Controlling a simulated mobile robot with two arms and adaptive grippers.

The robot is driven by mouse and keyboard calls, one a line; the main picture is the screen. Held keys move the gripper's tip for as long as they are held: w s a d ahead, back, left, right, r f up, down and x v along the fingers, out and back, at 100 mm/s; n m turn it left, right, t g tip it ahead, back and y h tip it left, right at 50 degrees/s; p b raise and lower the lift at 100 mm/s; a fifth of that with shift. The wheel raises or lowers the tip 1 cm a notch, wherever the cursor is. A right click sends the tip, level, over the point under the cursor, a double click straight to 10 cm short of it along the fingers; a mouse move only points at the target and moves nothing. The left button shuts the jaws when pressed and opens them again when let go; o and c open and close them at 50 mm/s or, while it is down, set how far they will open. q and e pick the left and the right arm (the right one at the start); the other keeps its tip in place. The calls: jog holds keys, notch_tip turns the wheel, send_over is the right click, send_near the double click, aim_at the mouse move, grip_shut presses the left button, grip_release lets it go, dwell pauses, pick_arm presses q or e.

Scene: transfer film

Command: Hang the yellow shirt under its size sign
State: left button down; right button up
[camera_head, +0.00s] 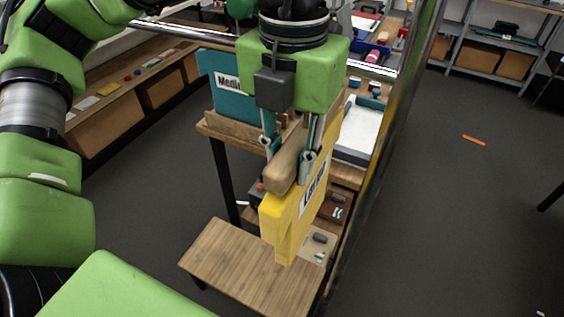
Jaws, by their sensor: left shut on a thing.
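The yellow shirt (271,219) hangs below my left gripper (288,150) in the middle of the head view. It is a flat, stiff-looking piece with a white label (314,189) whose tilted, partly hidden text seems to begin with "La". My left gripper points down and is shut on the light wooden piece (286,168) at the top of the shirt. A teal panel (225,98) with a white label starting "Medi" stands just left and behind; my gripper hides its right part. I cannot make out a separate size sign. My right gripper is not in view.
A metal rail (180,31) runs across the top behind my gripper, and a metal post (392,135) stands at right. A low wooden surface (240,262) lies below the shirt. Shelves with boxes (110,125) stand at left. The floor at right is mostly open.

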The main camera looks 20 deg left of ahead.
aim_at(303, 130)
pick_arm(q)
jog(key=shift+w+r+p, duration=0.1)
jog(key=shift+w+p, duration=0.85)
jog(key=shift+w, duration=1.15)
jog(key=shift+w+d+p, duration=0.1)
jog(key=shift+w+p, duration=1.15)
jog(key=shift+w, duration=0.75)
notch_tip(303, 130, down, 3)
jog(key=b, duration=0.3)
jog(key=c, duration=1.6)
grip_release()
jog(key=shift+c, duration=0.2)
jog(key=shift+s, duration=0.1)
